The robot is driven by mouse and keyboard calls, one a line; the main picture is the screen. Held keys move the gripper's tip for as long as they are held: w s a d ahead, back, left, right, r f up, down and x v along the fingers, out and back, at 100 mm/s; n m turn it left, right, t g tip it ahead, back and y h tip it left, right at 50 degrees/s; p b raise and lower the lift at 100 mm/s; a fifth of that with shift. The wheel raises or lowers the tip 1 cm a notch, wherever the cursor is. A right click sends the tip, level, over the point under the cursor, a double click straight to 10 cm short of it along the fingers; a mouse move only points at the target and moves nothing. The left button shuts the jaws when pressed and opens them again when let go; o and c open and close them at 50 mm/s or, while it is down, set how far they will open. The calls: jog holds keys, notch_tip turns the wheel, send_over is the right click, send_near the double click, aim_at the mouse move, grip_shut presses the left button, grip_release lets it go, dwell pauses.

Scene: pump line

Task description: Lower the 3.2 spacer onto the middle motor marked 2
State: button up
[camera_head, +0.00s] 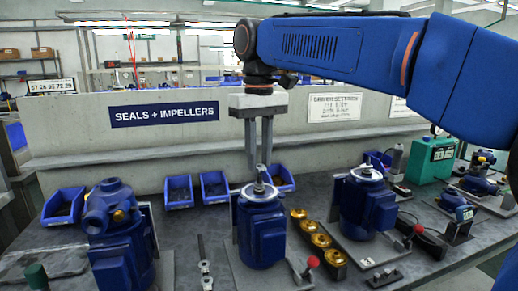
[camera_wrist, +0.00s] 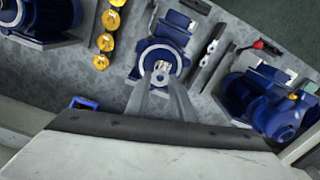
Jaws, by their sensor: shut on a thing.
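My gripper (camera_head: 260,168) points straight down over the middle blue motor (camera_head: 262,232). Its fingers are shut on a small pale metal piece, taken as the 3.2 spacer (camera_wrist: 162,66); its marking cannot be read. In the head view the fingertips and piece are right at the motor's top, around its shaft end. In the wrist view the fingertips (camera_wrist: 161,78) and spacer lie over the round top face of the middle motor (camera_wrist: 157,44), slightly toward the fingers' side. Whether the spacer touches the motor is not clear. The number 2 is not readable.
A blue motor with a pump head (camera_head: 112,215) stands left and another blue motor (camera_head: 366,205) right. Brass parts (camera_head: 318,240) sit in a row right of the middle motor. A red-knobbed lever (camera_head: 312,262) stands in front. Blue bins (camera_head: 179,192) line the back wall.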

aim_at(259, 166)
jog(key=shift+f, duration=1.8)
jog(key=o, duration=2.2)
jog(key=shift+f, duration=0.1)
jog(key=shift+r, duration=4.5)
